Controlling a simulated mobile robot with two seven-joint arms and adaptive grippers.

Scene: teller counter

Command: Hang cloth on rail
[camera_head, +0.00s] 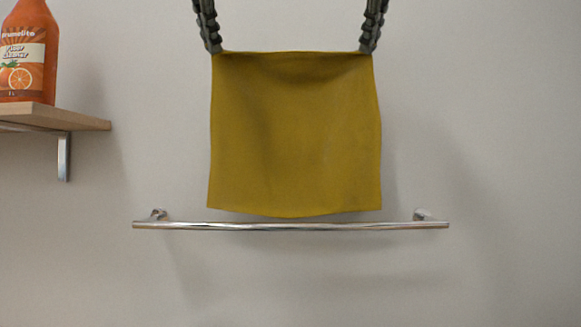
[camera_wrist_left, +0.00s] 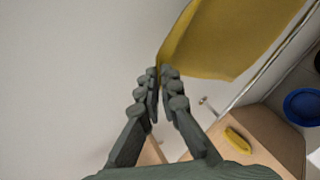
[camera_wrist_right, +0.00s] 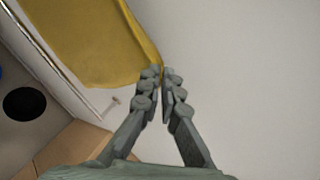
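The mustard-yellow cloth (camera_head: 295,135) hangs spread out as a square in the head view, its lower edge just above the rail in the picture. The chrome rail (camera_head: 290,226) runs level across the wall on two end mounts. My left gripper (camera_head: 215,50) is shut on the cloth's upper left corner. My right gripper (camera_head: 366,50) is shut on its upper right corner. The left wrist view shows the fingers (camera_wrist_left: 158,72) pinching a cloth corner, and the right wrist view shows the other fingers (camera_wrist_right: 161,72) doing the same. The cloth's back is hidden.
A wooden shelf (camera_head: 60,117) with a metal bracket juts from the wall at left, bearing an orange bottle (camera_head: 28,55). The wrist views show a yellow object (camera_wrist_left: 238,140), a blue round item (camera_wrist_left: 302,106) and a black round item (camera_wrist_right: 24,104) lower down. The wall around the rail is clear.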

